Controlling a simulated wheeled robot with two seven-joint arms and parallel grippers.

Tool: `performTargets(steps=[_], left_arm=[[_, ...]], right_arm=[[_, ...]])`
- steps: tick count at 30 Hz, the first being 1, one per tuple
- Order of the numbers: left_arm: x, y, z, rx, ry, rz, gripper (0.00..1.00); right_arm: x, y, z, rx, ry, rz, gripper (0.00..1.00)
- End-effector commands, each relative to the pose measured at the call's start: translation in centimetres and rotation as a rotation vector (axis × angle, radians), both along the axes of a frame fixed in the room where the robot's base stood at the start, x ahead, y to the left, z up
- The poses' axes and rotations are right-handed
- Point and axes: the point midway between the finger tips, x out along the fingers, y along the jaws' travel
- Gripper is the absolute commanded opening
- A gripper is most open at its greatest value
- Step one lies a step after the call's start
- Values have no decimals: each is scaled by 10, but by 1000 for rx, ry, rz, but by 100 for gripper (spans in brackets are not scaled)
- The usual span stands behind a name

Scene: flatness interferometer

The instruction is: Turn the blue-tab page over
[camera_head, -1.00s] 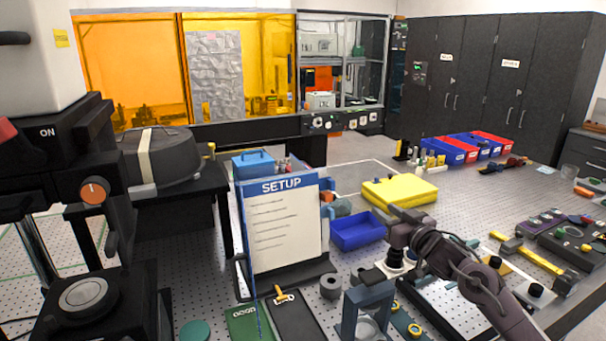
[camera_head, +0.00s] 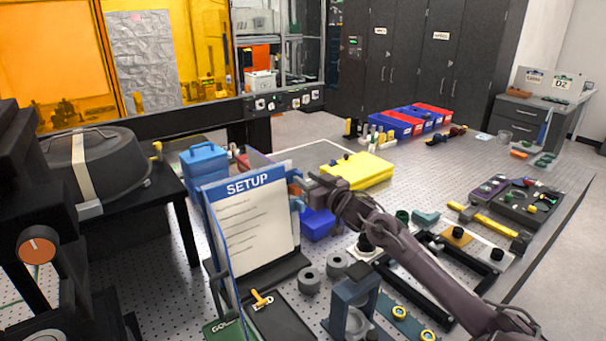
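The SETUP page (camera_head: 253,225) stands tilted on a black flip stand (camera_head: 285,268), with a blue header band across its top. A blue tab (camera_head: 297,204) sticks out from its right edge, with an orange tab (camera_head: 294,189) just above it. My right gripper (camera_head: 302,184) is at the page's right edge, close beside the tabs. Its fingers are small and partly merge with the tabs, so I cannot tell whether they are open or touching. My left gripper is not in view. The back of the page is hidden.
A blue open bin (camera_head: 318,225) sits just behind my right gripper. A yellow case (camera_head: 357,171) and a blue box (camera_head: 205,163) are farther back. Grey rings (camera_head: 309,281) and a blue-grey frame (camera_head: 352,295) stand in front, under my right forearm.

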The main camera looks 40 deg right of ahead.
Motion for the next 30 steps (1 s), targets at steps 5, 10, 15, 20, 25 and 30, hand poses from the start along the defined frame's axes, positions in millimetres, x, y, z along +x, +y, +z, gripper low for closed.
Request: performTargets(steps=[5, 10, 15, 20, 25, 30], left_arm=[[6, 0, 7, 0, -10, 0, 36], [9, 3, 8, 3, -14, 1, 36], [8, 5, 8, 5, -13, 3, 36], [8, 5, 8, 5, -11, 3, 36], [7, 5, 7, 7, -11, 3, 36], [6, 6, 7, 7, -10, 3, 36]], right_arm=[[15, -2, 1, 2, -1, -1, 35], [20, -2, 0, 0, 0, -1, 35], [21, -2, 0, 0, 0, 0, 35], [20, -2, 0, 0, 0, 0, 23], [20, -2, -1, 0, 0, 0, 0], [20, -2, 0, 0, 0, 0, 0]])
